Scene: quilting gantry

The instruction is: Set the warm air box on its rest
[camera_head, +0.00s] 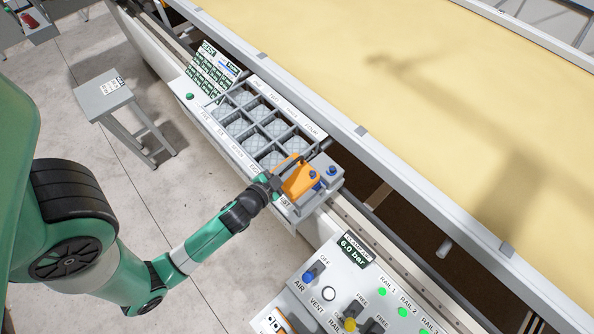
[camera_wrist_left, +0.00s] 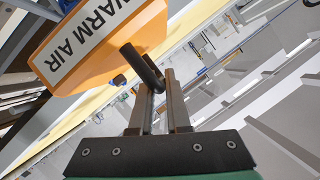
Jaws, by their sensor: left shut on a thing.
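The warm air box (camera_head: 301,181) is orange and sits at the near end of the sample tray in the head view. In the left wrist view, the box (camera_wrist_left: 100,45) fills the upper left, tilted in the picture, with its WARM AIR label showing. A dark handle (camera_wrist_left: 143,68) sticks out from it towards my fingers. My left gripper (camera_head: 276,180) is shut on this handle, with its two fingers (camera_wrist_left: 160,88) around it. A grey block (camera_head: 328,170) with a blue knob is right beside the box. I cannot tell whether the box touches a rest below it. My right gripper is out of view.
The tray (camera_head: 250,90) has several compartments with grey quilted pads. A control panel (camera_head: 350,290) with knobs and green lights stands at the lower right. The yellow quilt (camera_head: 420,70) lies beyond the rail. A grey stool (camera_head: 104,97) stands on the floor at left.

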